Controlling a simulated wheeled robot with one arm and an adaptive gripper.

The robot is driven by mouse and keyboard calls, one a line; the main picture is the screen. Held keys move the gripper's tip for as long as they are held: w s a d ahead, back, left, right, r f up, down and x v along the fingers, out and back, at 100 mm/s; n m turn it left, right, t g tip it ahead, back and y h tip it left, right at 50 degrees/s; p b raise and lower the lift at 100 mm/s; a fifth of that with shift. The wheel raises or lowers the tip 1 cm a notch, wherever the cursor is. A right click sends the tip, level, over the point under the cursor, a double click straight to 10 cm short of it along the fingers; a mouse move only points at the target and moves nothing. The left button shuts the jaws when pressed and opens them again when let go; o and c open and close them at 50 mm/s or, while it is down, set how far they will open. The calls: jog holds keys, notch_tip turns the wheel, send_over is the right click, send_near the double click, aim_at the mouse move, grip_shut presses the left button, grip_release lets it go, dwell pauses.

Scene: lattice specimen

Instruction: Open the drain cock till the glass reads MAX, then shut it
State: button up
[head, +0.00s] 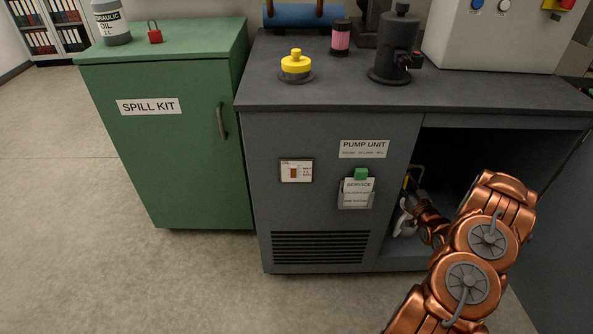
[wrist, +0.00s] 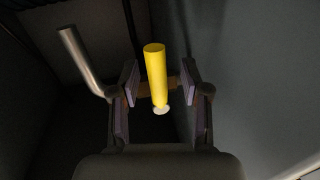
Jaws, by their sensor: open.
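The oil sight glass (head: 296,171) is a small framed window on the front of the pump unit (head: 330,240); it shows a brown-orange column, and its small lettering is too fine to read. The drain cock's yellow handle (wrist: 155,72) stands between the open fingers of my gripper (wrist: 160,85) in the wrist view, with a gap visible on each side. In the head view my gripper (head: 408,208) is inside the open bay at the cabinet's right, and a bit of the yellow handle (head: 406,182) shows above it. The handle's lower end is partly hidden.
A bent metal pipe (wrist: 82,62) rises just left of the fingers, and a grey wall (wrist: 260,80) is close on the right. The green spill kit cabinet (head: 170,160) stands farther left.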

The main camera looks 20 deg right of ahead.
jog(key=s+a, duration=0.1)
jog(key=s, duration=1.1)
jog(key=shift+a, duration=0.35)
jog(key=shift+f, duration=0.1)
